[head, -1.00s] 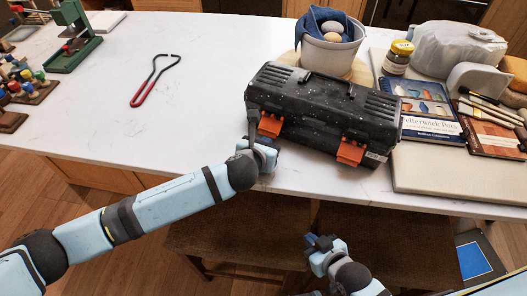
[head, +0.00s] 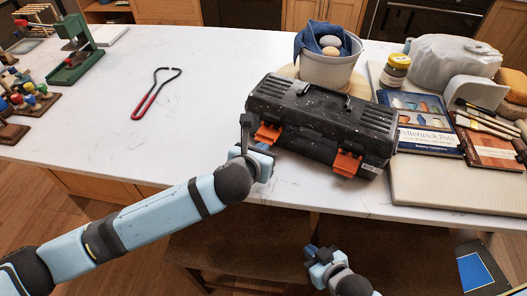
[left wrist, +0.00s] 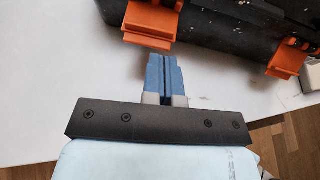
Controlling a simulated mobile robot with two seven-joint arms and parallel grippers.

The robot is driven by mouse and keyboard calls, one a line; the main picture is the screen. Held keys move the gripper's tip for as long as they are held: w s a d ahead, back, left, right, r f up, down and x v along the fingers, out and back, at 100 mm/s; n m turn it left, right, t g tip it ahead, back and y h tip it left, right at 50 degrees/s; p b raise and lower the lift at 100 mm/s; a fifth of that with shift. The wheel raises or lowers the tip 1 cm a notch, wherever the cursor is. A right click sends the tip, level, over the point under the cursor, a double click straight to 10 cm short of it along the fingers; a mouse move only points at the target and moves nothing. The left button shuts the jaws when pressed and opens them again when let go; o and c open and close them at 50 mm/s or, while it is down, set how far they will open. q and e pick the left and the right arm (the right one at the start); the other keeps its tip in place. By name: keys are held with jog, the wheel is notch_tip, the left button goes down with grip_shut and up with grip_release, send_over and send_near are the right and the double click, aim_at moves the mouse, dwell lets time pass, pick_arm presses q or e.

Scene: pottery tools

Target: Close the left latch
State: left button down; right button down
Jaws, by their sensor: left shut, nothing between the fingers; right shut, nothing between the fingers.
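A black speckled toolbox (head: 322,118) sits near the counter's front edge, lid down. Its orange left latch (head: 267,133) and right latch (head: 346,163) are on the front face. In the left wrist view, the left latch (left wrist: 150,26) juts out from the box front, and the right latch (left wrist: 288,58) shows at the right. My left gripper (head: 264,150) is shut and empty, just in front of and below the left latch. In the left wrist view its blue fingertips (left wrist: 161,58) point at the latch, with a small apparent gap. My right gripper (head: 311,250) is shut and empty, low before the counter.
A bucket with a blue cloth (head: 328,68) stands behind the toolbox. Books (head: 420,122) and brushes lie on a board at right. Red-handled tongs (head: 150,98) lie at left. Stools stand below the front edge.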

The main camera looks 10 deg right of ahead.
aim_at(267, 130)
pick_arm(q)
jog(key=shift+r+p, duration=0.85)
jog(key=shift+p, duration=0.05)
jog(key=w+r+p, duration=0.1)
jog(key=p, duration=0.1)
jog(key=w+d+r+p, duration=0.1)
jog(key=p, duration=0.2)
jog(key=shift+d+r, duration=0.15)
jog(key=shift+r, duration=0.2)
jog(key=shift+w+d, duration=0.25)
jog(key=shift+w+d, duration=0.35)
jog(key=shift+w, duration=0.15)
